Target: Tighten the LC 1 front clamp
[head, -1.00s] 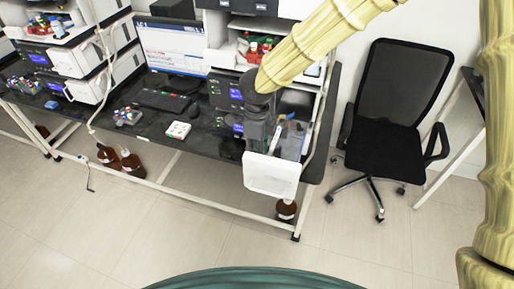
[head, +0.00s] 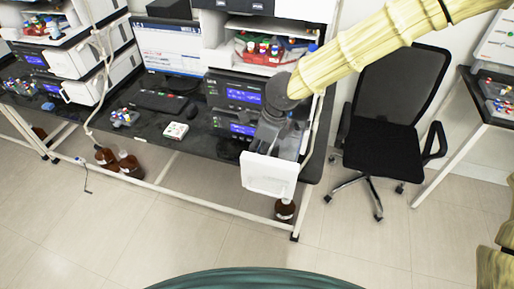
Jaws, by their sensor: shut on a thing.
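The right instrument stack, with its lit displays (head: 240,93), stands on the black bench. A compartment with a white front panel (head: 270,177) is pulled out from it over the bench's front edge. My gripper (head: 264,145) points down into this compartment, just behind the panel. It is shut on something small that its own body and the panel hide. The thing lies where a front clamp could be, but the clamp itself cannot be made out. No label reading LC 1 is legible.
A monitor, a keyboard (head: 161,102) and a white box (head: 174,131) are left of the stack. A black chair (head: 388,128) stands to the right. Brown bottles (head: 285,209) stand under the bench. The floor in front is clear.

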